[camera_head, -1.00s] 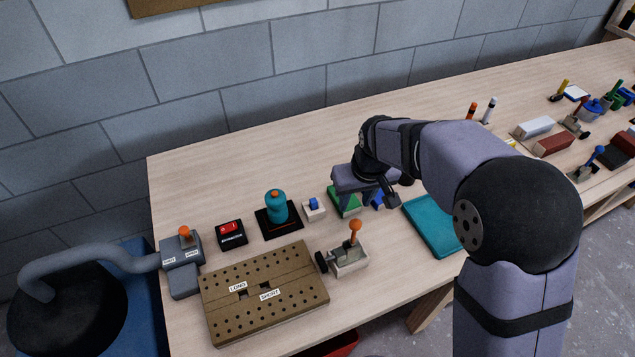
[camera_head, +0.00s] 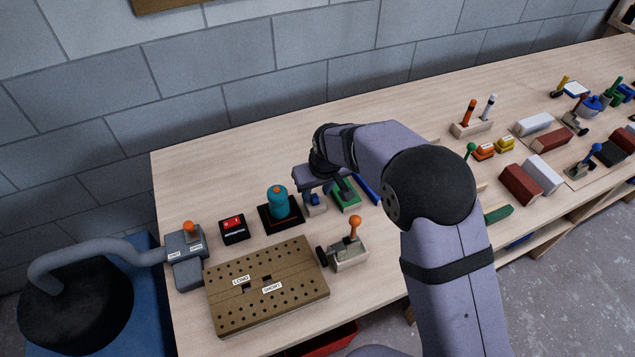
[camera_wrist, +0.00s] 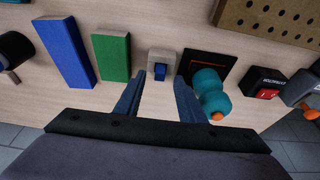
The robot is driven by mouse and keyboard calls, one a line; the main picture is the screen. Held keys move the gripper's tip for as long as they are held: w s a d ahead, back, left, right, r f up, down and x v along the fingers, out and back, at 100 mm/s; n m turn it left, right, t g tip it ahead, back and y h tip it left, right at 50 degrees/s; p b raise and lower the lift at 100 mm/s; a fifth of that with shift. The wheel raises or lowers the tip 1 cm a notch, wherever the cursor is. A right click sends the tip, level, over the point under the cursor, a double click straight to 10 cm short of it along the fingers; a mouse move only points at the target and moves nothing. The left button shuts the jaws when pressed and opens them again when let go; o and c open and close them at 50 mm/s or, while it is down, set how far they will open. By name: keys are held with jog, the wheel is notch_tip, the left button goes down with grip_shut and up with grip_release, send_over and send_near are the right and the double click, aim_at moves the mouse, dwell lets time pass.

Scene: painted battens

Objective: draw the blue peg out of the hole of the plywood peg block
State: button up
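The blue peg (camera_wrist: 160,71) stands in a small pale wooden block (camera_wrist: 163,57), which I take to be the plywood peg block. In the head view the block (camera_head: 316,210) sits on the bench between a teal bottle-shaped thing and a green batten, and the peg (camera_head: 315,199) is partly hidden by my gripper. My gripper (camera_wrist: 160,88) is open and empty. In the wrist view its two fingers spread on either side of the peg, with the tips just short of it. No contact shows. How deep the peg sits cannot be told.
The teal bottle-shaped thing (camera_wrist: 210,88) on a black plate is close beside the right finger. A green batten (camera_wrist: 112,57) and a blue batten (camera_wrist: 65,50) lie left of the block. A perforated board (camera_head: 268,287) and an orange-knobbed lever (camera_head: 350,250) are in front.

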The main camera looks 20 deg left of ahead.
jog(key=shift+p+x, duration=0.35)
jog(key=shift+x, duration=0.95)
jog(key=shift+c, duration=0.6)
grip_shut()
jog(key=c, duration=0.6)
grip_release()
grip_shut()
jog(key=shift+r, duration=0.25)
jog(key=shift+r+p, duration=1.35)
jog(key=shift+r, duration=0.55)
